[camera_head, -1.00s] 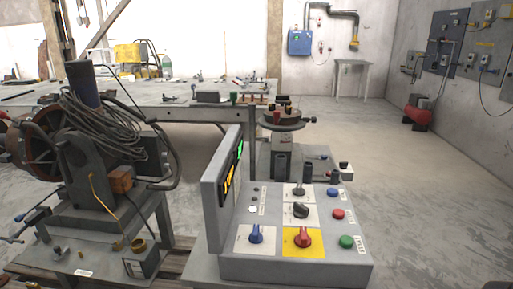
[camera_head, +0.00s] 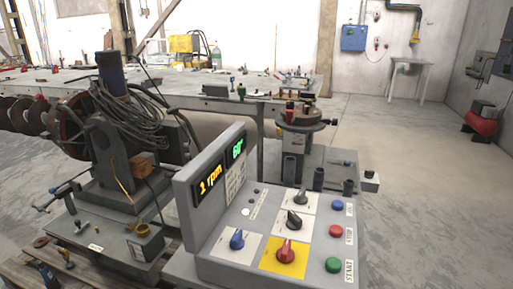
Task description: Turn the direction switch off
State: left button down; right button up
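A grey control box (camera_head: 230,268) stands in front of me with several rotary switches on its sloped top. A blue switch (camera_head: 237,240) sits on a white plate at front left, and a red switch (camera_head: 286,251) sits on a yellow plate beside it. A black switch (camera_head: 294,220) and a grey-black switch (camera_head: 301,196) sit behind them on white plates. The switch labels are too small to read, so I cannot tell which one is the direction switch or its setting. Neither of my grippers is in view.
Blue (camera_head: 337,206), red (camera_head: 336,231) and green (camera_head: 333,265) buttons line the box's right side. Its upright display (camera_head: 211,184) reads "1 rpm" and "60°". A cable-draped machine (camera_head: 112,150) stands left; a long table (camera_head: 60,84) lies behind.

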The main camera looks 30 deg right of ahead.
aim_at(294, 222)
jog(key=k+l, duration=0.1)
jog(key=l, duration=0.35)
jog(key=k+l, duration=0.1)
jog(key=l, duration=0.4)
jog(key=k+l, duration=0.1)
jog(key=l, duration=0.35)
